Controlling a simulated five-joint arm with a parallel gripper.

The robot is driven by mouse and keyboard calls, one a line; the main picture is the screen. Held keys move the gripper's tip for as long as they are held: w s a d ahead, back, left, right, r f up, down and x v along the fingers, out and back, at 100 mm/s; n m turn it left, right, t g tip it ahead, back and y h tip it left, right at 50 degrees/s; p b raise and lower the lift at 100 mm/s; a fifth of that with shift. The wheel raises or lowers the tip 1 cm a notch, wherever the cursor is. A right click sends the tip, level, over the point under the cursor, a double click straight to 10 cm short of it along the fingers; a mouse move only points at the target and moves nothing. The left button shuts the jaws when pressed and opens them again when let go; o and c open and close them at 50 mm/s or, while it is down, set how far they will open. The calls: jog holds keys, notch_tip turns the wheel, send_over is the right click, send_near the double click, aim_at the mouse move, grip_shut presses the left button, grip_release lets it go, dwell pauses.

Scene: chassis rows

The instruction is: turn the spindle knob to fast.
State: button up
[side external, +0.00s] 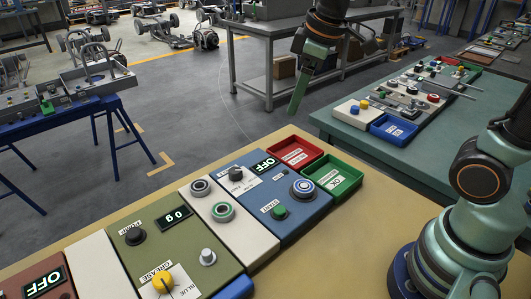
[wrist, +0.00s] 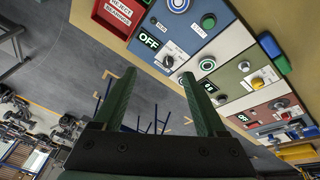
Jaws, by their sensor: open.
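The blue panel (side external: 262,222) carries a black knob (side external: 236,174) on a white plate, next to a display reading OFF (side external: 265,166). I take this knob for the spindle knob; its plate's marks are too small to read. The knob also shows in the wrist view (wrist: 168,62), beside the OFF display (wrist: 148,40). The panel also has a green button (side external: 280,211) labelled START and a larger round button (side external: 303,188). My gripper (side external: 295,108) is in the air above and beyond the panel, touching nothing. Its two fingers (wrist: 158,85) are apart with nothing between them.
A red tray (side external: 318,149) and a green tray (side external: 352,182) lie right of the blue panel. A pale panel with rings (side external: 262,247) and an olive panel (side external: 213,274) with a yellow knob (side external: 163,283) lie left. The air between gripper and panels looks clear.

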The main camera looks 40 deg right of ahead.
jog(key=w+a+f+n+g, duration=0.2)
jog(key=w+a+f+n, duration=0.2)
jog(key=w+n, duration=0.3)
jog(key=n+g, duration=0.2)
jog(key=n, duration=0.3)
send_near(235, 170)
notch_tip(235, 170, down, 9)
jog(key=shift+s+a+r, duration=0.1)
jog(key=shift+s, duration=0.05)
grip_shut()
